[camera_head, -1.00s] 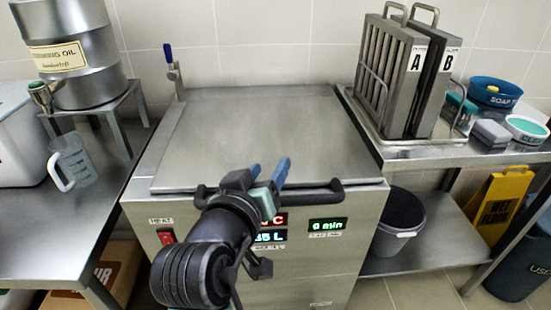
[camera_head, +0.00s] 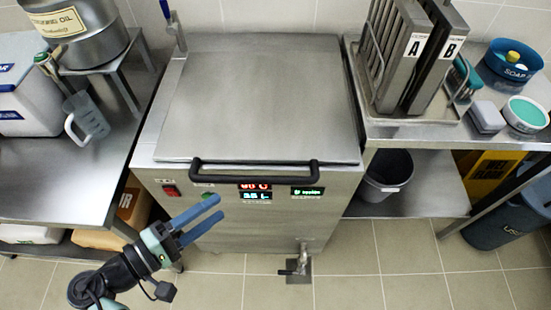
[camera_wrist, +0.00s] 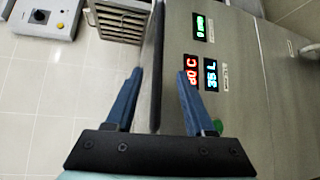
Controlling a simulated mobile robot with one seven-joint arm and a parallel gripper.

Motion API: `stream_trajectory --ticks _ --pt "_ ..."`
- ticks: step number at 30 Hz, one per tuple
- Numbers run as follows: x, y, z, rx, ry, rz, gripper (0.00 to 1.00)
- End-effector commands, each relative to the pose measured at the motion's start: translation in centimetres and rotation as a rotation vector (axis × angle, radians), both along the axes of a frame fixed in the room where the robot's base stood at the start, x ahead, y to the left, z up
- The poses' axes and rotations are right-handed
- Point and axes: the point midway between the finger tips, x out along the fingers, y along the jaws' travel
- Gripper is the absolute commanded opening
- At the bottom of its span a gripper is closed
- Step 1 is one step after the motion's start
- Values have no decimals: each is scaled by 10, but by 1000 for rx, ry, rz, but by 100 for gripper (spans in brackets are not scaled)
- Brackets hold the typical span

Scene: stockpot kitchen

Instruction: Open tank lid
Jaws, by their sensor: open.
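The tank lid (camera_head: 265,95) is a flat steel plate lying closed on the steel tank (camera_head: 235,210). Its black bar handle (camera_head: 255,174) runs along the lid's front edge. My gripper (camera_head: 219,208) has blue fingers, open and empty, in front of the tank and below the handle's left half in the head view. In the wrist view, the dark handle bar (camera_wrist: 155,75) shows lengthwise between the open fingers of my gripper (camera_wrist: 160,74). I see no contact with it; the exact distance is unclear.
A blue-tipped tap lever (camera_head: 168,15) stands behind the lid's back left corner. The rack with panels A and B (camera_head: 412,60) stands close to the right. A steel table (camera_head: 45,175) is at left. A drain valve (camera_head: 297,262) sticks out low in front. Floor in front is clear.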

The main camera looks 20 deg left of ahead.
Motion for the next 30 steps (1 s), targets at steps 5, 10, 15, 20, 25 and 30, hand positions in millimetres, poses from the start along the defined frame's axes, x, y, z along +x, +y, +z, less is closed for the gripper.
stream_trajectory --ticks 5,10,15,20,25,30 --pt "7 -6 -1 -20 -9 1 54" --pt "35 -22 -5 -18 -7 0 54" --pt "66 -40 -10 -17 -7 0 54" --pt "90 -53 -14 -15 -9 0 54" --pt "105 -60 -17 -15 -9 2 54" --pt "109 -62 -18 -15 -9 4 54"
